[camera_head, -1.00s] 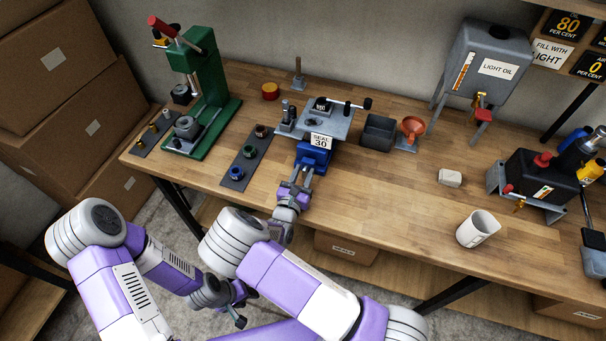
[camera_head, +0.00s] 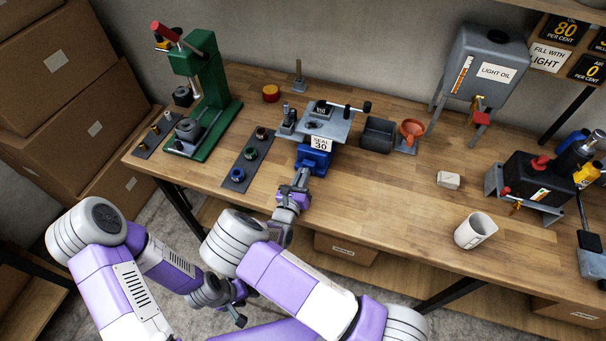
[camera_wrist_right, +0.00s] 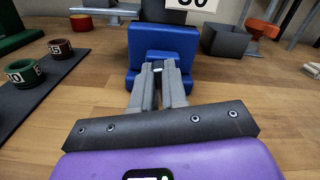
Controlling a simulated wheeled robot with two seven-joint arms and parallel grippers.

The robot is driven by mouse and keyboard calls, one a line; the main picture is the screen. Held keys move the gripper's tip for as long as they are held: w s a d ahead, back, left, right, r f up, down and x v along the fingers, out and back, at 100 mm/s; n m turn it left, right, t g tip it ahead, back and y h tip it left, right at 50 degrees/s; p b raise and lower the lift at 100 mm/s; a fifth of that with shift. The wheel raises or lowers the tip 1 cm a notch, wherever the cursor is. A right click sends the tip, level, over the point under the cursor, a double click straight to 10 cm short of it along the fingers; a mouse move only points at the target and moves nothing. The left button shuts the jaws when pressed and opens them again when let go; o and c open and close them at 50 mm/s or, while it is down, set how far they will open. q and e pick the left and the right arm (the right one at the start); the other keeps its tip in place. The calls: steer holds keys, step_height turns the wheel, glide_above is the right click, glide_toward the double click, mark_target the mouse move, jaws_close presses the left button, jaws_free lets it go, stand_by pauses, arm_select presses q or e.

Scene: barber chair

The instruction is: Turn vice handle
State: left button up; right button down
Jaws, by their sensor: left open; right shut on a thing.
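My right gripper (camera_head: 302,180) is at the vice's front face. In the right wrist view, my right gripper's fingers (camera_wrist_right: 158,72) are closed around a small piece at the vice's front, which looks like the handle. The fingers hide most of it. My left gripper (camera_head: 238,302) is open and empty, low in front of the bench, away from the vice.
A dark mat (camera_head: 246,165) with several ring parts lies left of the vice, beside a green press (camera_head: 207,90). A grey bin (camera_head: 378,134) and orange funnel (camera_head: 411,129) stand to the right. A white mug (camera_head: 474,231) stands near the front edge.

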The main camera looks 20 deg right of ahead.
steer(key=n+p, duration=0.1)
steer(key=n, duration=0.2)
steer(key=shift+w+a+n, duration=0.1)
steer(key=shift+a+n, duration=0.05)
steer(key=shift+n, duration=0.25)
steer(key=n, duration=0.1)
steer(key=n+p, duration=0.1)
steer(key=n, duration=0.1)
steer(key=shift+w+a+f+n, duration=0.1)
steer(key=shift+f+n, duration=0.1)
steer(key=shift+n, duration=0.1)
steer(key=n, duration=0.3)
steer(key=shift+a+f+p, duration=0.1)
steer(key=shift+f+p, duration=0.1)
steer(key=shift+p, duration=0.15)
steer(key=shift+f+n, duration=0.2)
steer(key=shift+n, duration=1.7)
steer(key=c, duration=1.2)
jaws_free()
steer(key=shift+o, duration=0.2)
steer(key=v, duration=0.7)
steer(key=shift+a, duration=0.2)
